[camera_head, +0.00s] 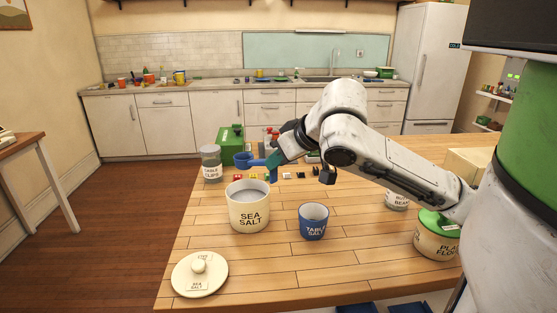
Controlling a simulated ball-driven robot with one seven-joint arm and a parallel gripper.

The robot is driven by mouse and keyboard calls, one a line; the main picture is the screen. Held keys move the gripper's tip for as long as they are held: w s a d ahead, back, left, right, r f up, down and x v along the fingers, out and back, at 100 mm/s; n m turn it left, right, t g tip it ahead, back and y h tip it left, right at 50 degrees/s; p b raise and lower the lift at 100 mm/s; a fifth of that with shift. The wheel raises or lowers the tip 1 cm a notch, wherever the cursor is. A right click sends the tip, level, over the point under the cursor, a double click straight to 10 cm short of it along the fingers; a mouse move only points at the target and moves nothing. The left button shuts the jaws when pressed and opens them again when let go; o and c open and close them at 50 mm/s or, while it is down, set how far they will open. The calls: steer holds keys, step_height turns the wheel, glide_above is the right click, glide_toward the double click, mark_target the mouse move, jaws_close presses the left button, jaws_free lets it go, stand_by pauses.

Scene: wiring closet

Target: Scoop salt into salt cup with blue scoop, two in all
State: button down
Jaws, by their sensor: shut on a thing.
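The blue scoop (244,159) is held up above the wooden table, just over the back rim of the sea salt crock in the picture. My gripper (271,161) is shut on its handle; the fingertips are partly hidden. I cannot tell whether the scoop bowl holds salt. The cream crock (248,218), labelled SEA SALT, stands open with pale salt inside. The blue cup (313,228), with a label that seems to read TABLE SALT, stands upright to the right of the crock.
A round cream lid (184,281) lies at the front left. A glass jar (210,160) and a green box (229,146) stand behind the crock. A flour crock with a green lid (437,220) and a partly hidden jar (397,201) stand right. The front middle of the table is clear.

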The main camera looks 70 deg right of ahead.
steer(key=w+d+g+y+p, duration=0.1)
steer(key=p, duration=0.3)
steer(key=w+r+g+y+p, duration=0.1)
steer(key=w+g+p, duration=0.1)
steer(key=p, duration=0.3)
steer(key=w+d+r+g+p, duration=0.1)
steer(key=g+p, duration=0.1)
steer(key=p, duration=0.2)
steer(key=shift+w+d+r+y, duration=0.1)
steer(key=shift+w+d+y, duration=0.2)
steer(key=shift+w+y, duration=0.1)
step_height(320, 180, down, 10)
steer(key=b, duration=0.6)
steer(key=shift+r, duration=0.25)
steer(key=shift+s, duration=0.1)
stand_by(0.9)
